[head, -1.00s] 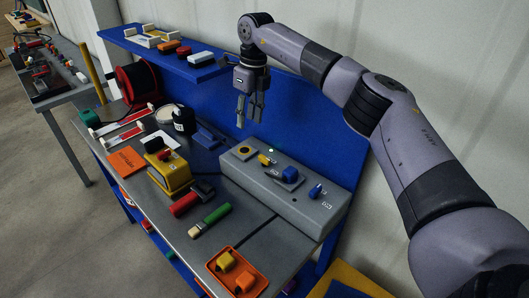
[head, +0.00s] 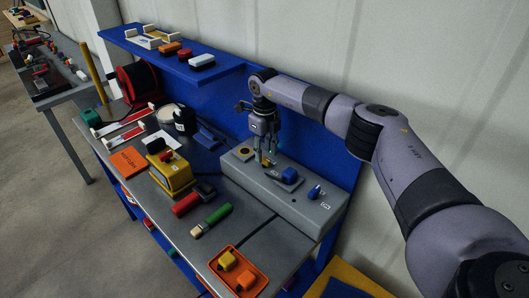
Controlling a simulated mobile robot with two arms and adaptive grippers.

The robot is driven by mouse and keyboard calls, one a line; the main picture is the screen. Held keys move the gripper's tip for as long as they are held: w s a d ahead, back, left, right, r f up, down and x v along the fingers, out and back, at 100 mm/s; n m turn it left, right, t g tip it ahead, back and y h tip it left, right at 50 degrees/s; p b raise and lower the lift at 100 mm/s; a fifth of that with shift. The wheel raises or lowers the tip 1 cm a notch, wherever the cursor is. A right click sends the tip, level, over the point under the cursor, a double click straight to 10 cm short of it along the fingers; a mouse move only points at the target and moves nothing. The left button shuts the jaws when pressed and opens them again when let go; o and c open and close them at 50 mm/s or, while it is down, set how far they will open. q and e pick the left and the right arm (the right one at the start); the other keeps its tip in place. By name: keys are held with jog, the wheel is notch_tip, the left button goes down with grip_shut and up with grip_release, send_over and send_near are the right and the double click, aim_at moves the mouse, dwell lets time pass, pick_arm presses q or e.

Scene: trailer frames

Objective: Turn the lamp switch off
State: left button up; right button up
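A grey switch box (head: 292,203) lies on the workbench against the blue back panel. On its top are a yellow round-based control (head: 243,153) at the left end, a small yellow switch (head: 267,161) beside it, a blue switch (head: 289,175) in the middle and another blue switch (head: 314,192) at the right. Which one is the lamp switch cannot be read. My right gripper (head: 264,153) points down over the small yellow switch, its fingers around or just above it. Whether the fingers touch it is not clear. My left gripper is not in view.
A yellow box with a red button (head: 170,176), a red-handled tool (head: 186,204), a green-handled brush (head: 212,219) and an orange tray (head: 238,272) lie in front of the box. A blue shelf (head: 172,62) runs behind.

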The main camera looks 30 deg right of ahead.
aim_at(265, 162)
jog(key=shift+f, duration=1.2)
jog(key=shift+c, duration=0.5)
grip_shut()
